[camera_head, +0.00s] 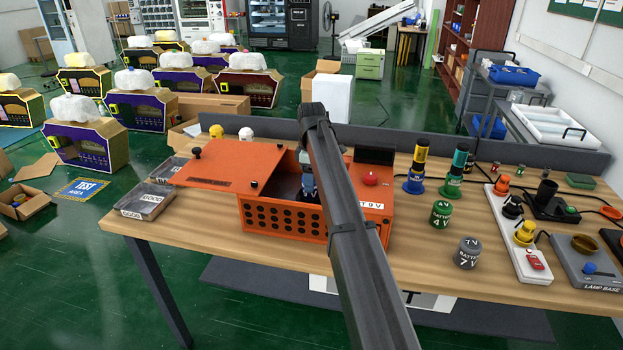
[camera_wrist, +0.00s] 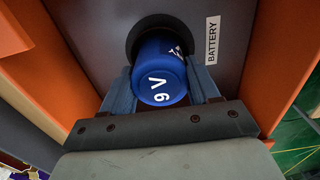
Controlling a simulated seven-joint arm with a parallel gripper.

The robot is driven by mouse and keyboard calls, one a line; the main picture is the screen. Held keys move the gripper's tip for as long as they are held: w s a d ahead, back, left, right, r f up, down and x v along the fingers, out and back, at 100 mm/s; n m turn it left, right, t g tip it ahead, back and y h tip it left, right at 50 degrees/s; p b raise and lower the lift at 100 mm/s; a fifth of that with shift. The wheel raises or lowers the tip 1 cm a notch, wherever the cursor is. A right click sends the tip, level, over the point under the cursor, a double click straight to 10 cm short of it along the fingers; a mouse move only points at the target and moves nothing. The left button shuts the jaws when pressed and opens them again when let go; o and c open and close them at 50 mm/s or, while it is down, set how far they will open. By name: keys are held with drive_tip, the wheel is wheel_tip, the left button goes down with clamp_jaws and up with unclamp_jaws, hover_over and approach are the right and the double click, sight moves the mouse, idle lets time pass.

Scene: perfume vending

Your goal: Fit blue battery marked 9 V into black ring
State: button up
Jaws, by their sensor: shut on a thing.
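The blue battery marked 9 V (camera_wrist: 162,72) is between the two fingers of my gripper (camera_wrist: 163,92) in the wrist view. Its far end meets the black ring (camera_wrist: 150,27) beside a BATTERY label; I cannot tell how deep it sits. The ring is on a grey panel inside the orange box (camera_head: 285,218). In the head view the blue battery (camera_head: 309,184) shows small inside the box opening, and my arm covers part of the box. The ring is hidden in that view.
The orange lid (camera_head: 225,165) lies tilted over the box's left. A green 4 V battery (camera_head: 440,214) and a grey 7 V battery (camera_head: 467,252) stand to the right on the wooden table (camera_head: 420,262). A power strip (camera_head: 515,235) and a lamp base (camera_head: 590,265) are further right.

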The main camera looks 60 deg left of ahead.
drive_tip(key=shift+f, duration=0.3)
drive_tip(key=o, duration=1.5)
wheel_tip(320, 180, up, 13)
drive_tip(key=shift+f, duration=0.15)
